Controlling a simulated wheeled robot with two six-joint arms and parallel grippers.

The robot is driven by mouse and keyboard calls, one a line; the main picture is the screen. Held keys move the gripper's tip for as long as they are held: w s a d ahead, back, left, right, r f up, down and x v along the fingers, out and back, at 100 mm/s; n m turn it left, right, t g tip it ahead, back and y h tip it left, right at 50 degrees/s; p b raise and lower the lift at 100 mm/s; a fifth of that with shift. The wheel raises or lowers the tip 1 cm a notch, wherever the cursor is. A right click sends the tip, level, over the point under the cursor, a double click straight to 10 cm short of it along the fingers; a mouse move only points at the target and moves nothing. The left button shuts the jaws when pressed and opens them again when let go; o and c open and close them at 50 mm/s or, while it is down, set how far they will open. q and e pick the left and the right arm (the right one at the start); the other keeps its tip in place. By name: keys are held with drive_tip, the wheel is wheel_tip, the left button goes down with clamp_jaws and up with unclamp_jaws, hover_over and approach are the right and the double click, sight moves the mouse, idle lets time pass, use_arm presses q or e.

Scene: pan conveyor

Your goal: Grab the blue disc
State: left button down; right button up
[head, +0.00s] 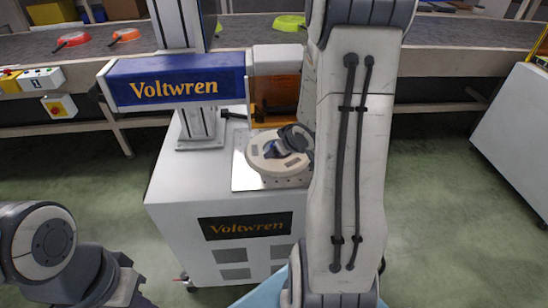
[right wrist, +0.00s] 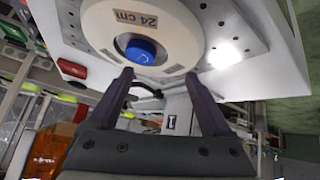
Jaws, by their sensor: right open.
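The blue disc (right wrist: 140,50) shows in the right wrist view, set in the dark central opening of a round cream piece (right wrist: 174,30) marked "24 cm". My right gripper (right wrist: 160,74) is open, its two dark fingers spread, with their tips at the near rim of the cream piece. Nothing is between the fingers, and the blue disc lies beyond the tips. In the head view the cream piece (head: 263,165) sits on the machine's plate, partly covered by my right wrist. My left arm shows at lower left, but its jaws are out of frame.
The white Voltwren machine (head: 175,195) stands in the middle, with a blue beam (head: 175,83) and an orange guard (head: 275,95) close to the plate. Behind runs a conveyor (head: 450,32) carrying red, orange and green pieces. A white cabinet (head: 515,120) stands at right.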

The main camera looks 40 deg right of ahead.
drive_tip(key=d, duration=0.1)
drive_tip(key=s+d+t+y, duration=0.1)
drive_tip(key=d, duration=0.1)
drive_tip(key=s+d+t, duration=0.1)
drive_tip(key=shift+s+d+f+y, duration=0.1)
drive_tip(key=shift+d+f+y, duration=0.05)
drive_tip(key=shift+d+y, duration=0.2)
drive_tip(key=shift+s+d+t, duration=0.15)
drive_tip(key=shift+s+t, duration=0.1)
drive_tip(key=shift+t, duration=0.15)
drive_tip(key=shift+f+y, duration=0.1)
drive_tip(key=shift+y, duration=0.15)
drive_tip(key=x, duration=0.4)
drive_tip(key=shift+w+f+b, duration=0.1)
drive_tip(key=shift+w+b, duration=0.2)
drive_tip(key=shift+b, duration=0.05)
drive_tip(key=shift+x, duration=2.75)
drive_tip(key=shift+d, duration=0.15)
drive_tip(key=c, duration=1.2)
